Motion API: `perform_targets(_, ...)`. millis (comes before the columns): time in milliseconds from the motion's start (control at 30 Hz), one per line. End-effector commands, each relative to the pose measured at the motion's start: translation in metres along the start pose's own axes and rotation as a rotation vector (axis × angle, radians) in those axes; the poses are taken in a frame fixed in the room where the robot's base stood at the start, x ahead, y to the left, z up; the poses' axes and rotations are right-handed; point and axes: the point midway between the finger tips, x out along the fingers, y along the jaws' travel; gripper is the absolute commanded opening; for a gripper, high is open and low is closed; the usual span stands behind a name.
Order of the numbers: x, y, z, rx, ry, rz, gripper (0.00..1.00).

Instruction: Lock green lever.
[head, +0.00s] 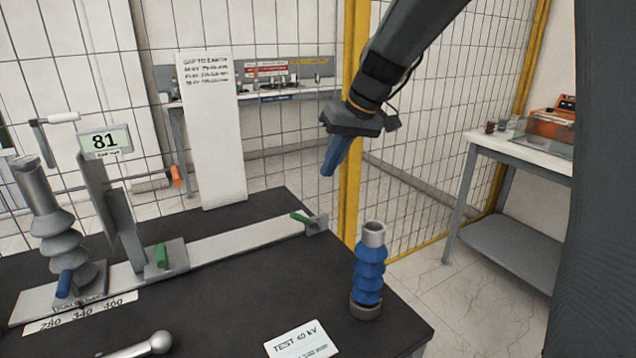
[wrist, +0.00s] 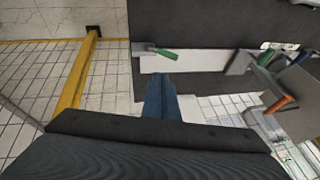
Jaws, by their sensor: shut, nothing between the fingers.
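A green lever (head: 300,217) sits on a small grey bracket at the far right end of the metal rail (head: 245,234). It also shows in the wrist view (wrist: 167,54), lying roughly along the rail, just beyond my fingertips in the picture. A second green handle (head: 162,256) stands upright on the sliding carriage, left of the middle of the rail. My gripper (head: 328,174) has blue fingers, is shut and empty, and hangs in the air above and right of the end bracket. It touches nothing that I can see. The fingers also show in the wrist view (wrist: 160,84).
A blue ribbed bushing (head: 369,272) stands upright on the dark table near its right edge. A "TEST 40 kV" card (head: 301,341) lies in front. A grey ribbed bushing (head: 60,232) and an "81" display (head: 105,141) stand left. A yellow-framed mesh fence (head: 352,205) is behind.

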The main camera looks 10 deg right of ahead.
Motion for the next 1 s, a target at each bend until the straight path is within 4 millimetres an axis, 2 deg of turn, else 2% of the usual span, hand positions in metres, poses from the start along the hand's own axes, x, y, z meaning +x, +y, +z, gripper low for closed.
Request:
perform_targets(500, 0.094, -0.002, 0.002, 0.001, -0.005, -0.001, 0.00)
perform_targets(733, 0.118, -0.015, 0.007, 0.000, -0.003, 0.000, 0.00)
perform_targets(1000, 0.125, -0.018, 0.008, 0.001, -0.001, 0.001, 0.00)
